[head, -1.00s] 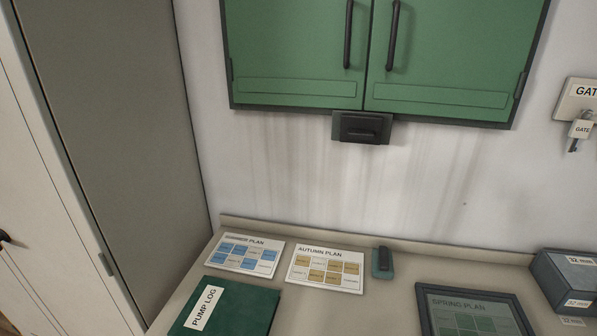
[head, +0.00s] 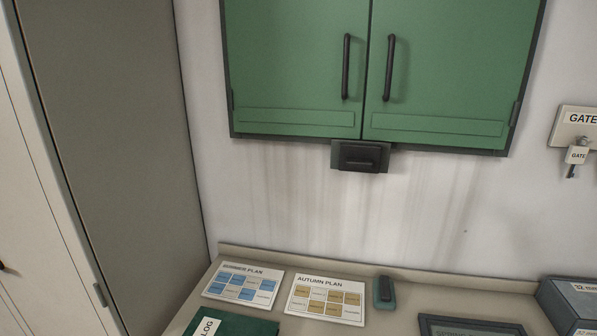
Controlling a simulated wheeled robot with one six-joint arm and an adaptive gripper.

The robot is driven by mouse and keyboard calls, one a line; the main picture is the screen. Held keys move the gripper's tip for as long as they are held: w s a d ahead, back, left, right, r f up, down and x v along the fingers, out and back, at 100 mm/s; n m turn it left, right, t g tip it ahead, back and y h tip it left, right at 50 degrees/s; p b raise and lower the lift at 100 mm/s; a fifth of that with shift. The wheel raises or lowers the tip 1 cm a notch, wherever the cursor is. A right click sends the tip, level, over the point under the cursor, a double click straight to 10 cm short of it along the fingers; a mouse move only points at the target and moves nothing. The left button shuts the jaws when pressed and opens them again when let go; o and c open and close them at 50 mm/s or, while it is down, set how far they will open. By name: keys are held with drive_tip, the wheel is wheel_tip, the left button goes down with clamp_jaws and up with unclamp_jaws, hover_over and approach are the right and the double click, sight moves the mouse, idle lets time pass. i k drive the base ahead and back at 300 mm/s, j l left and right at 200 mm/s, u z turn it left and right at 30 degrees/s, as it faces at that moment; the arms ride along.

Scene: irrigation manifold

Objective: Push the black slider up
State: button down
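The black slider (head: 360,157) sits in a dark housing under the bottom edge of the green wall cabinet (head: 290,70), near where its two doors meet. Both cabinet doors are shut, each with a dark upright handle. My gripper is not in the head view, so its state does not show.
A counter (head: 400,275) runs along the wall below. On it lie a summer plan card (head: 242,283), an autumn plan card (head: 326,299), a small dark green block with a black top (head: 384,292), a partly cut-off spring plan board (head: 470,327) and a grey box (head: 580,300). A GATE key plate (head: 578,123) hangs at right. A tall grey panel (head: 110,130) stands at left.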

sight(353, 158)
drive_tip(key=i+j+z, duration=0.1)
drive_tip(key=j, duration=0.2)
drive_tip(key=i+j+z, duration=0.2)
drive_tip(key=j, duration=0.45)
drive_tip(key=i+j+z, duration=0.1)
drive_tip(key=i+j, duration=0.1)
drive_tip(key=j, duration=0.1)
